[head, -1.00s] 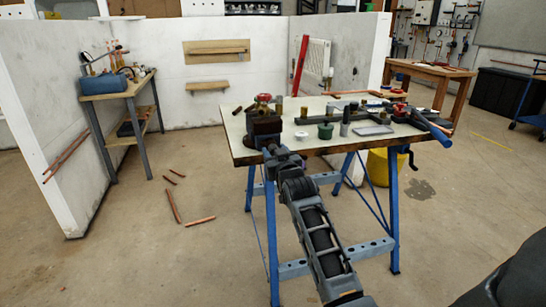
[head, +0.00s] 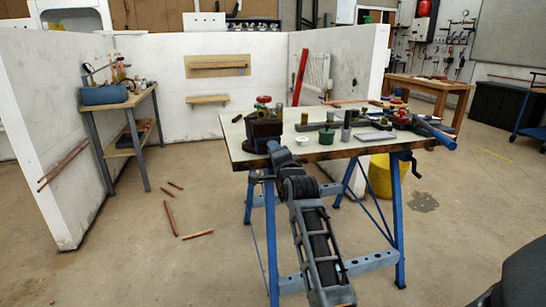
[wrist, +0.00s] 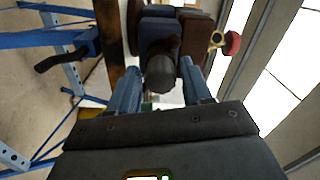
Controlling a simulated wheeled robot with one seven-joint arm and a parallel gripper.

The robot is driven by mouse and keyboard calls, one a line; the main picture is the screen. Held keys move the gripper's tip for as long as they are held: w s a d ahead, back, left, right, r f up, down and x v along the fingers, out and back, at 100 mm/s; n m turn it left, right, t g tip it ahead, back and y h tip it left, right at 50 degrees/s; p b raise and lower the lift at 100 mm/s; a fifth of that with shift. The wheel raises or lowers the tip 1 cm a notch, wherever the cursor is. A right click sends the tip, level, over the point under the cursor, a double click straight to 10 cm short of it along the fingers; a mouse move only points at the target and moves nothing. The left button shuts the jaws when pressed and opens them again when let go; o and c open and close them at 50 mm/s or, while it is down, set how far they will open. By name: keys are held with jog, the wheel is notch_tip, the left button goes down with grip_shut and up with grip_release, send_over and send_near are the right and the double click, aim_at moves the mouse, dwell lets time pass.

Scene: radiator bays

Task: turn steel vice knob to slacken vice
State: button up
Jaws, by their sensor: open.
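The vice (head: 264,130) is a dark block at the left front corner of the workbench, with a red-wheeled brass valve (head: 263,103) at its top. In the wrist view the valve (wrist: 228,43) shows at the right of the vice jaws (wrist: 192,42). The dark grey, round-ended steel vice knob (wrist: 160,74) points at the wrist camera. My gripper (wrist: 161,78) is open, with one blue-grey finger on each side of the knob. I cannot tell whether either finger touches it. In the head view my gripper (head: 273,148) is at the vice's front, and my wrist hides the knob.
The workbench top (head: 235,150) carries a green pot (head: 326,136), a grey cylinder (head: 346,134) and a blue-handled tool (head: 440,138). Blue trestle legs (head: 398,225) stand below. A yellow bucket (head: 381,175) sits beneath the right end. Copper pipes (head: 170,218) lie on otherwise clear floor at left.

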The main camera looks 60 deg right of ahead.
jog(key=shift+m, duration=0.7)
jog(key=shift+s+a, duration=0.1)
jog(key=shift+c, duration=0.4)
grip_shut()
